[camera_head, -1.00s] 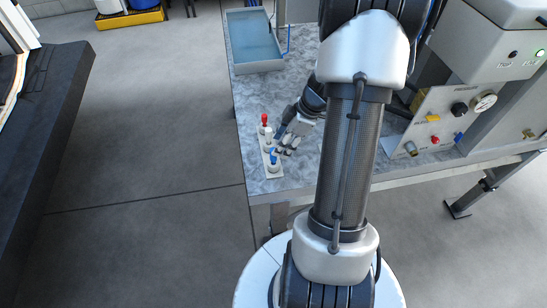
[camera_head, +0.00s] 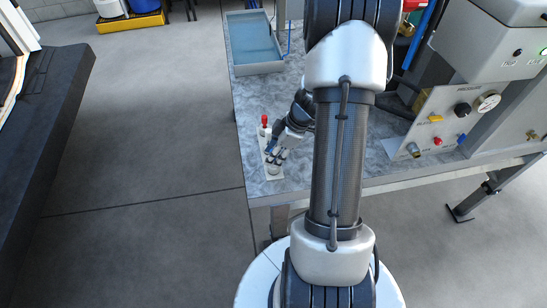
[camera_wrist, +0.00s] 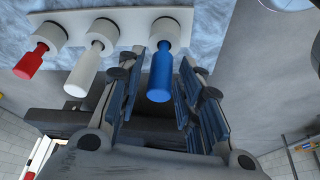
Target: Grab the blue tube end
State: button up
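The blue tube end (camera_wrist: 160,78) stands out of a round white socket on the strip. In the wrist view it sits between the two fingers of my gripper (camera_wrist: 161,92), with a gap visible on each side. My gripper is open around it. In the head view my gripper (camera_head: 276,154) is over the near end of the white strip (camera_head: 276,177) and hides the blue tube end there.
On the same strip are a white tube end (camera_wrist: 84,75) and a red tube end (camera_wrist: 31,62), left of my fingers. The red one also shows in the head view (camera_head: 264,120). A water tray (camera_head: 256,68) stands behind. A gauge panel (camera_head: 440,123) is on the right.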

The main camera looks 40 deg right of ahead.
jog(key=c, duration=0.5)
jog(key=shift+r, duration=0.1)
